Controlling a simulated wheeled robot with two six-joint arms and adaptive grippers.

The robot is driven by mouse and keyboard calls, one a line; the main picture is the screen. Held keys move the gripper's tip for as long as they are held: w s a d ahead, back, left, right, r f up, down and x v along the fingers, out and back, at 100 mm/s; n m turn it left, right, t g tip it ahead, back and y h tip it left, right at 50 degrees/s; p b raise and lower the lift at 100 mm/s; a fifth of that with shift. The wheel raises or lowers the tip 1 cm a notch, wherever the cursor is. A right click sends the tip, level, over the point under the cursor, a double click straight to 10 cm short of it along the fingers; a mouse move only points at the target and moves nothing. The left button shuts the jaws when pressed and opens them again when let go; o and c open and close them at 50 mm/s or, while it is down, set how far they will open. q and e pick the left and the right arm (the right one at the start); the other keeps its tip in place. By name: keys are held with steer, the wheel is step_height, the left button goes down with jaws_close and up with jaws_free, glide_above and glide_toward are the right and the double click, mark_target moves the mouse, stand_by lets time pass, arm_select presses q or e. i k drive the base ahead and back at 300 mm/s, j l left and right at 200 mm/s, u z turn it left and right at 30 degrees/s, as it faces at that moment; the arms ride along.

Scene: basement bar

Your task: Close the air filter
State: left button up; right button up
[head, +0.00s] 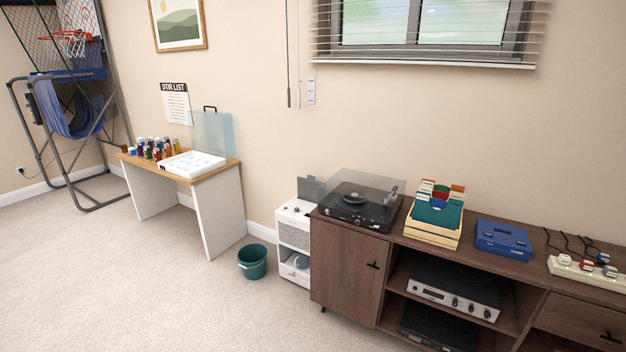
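A white box-shaped unit (292,223), which looks like the air filter, stands on the floor between the desk and the wooden cabinet. It has small dark controls on top and a grey grille on its front. A grey panel (311,188) stands up at its top rear, like a raised lid. Low on its front is an opening or pulled-out drawer (295,273) with a pale rounded thing inside; I cannot tell exactly which. The cabinet hides part of its right side. Neither of my grippers is in view.
A teal bin (253,262) stands on the floor just left of the unit. The wooden cabinet (346,262) with a record player (359,204) is close on its right. A desk (213,205) stands further left. The carpet (150,290) in front is clear.

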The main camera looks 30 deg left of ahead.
mark_target(310, 190)
steer(key=i+j, duration=1.15)
steer(key=j, duration=0.15)
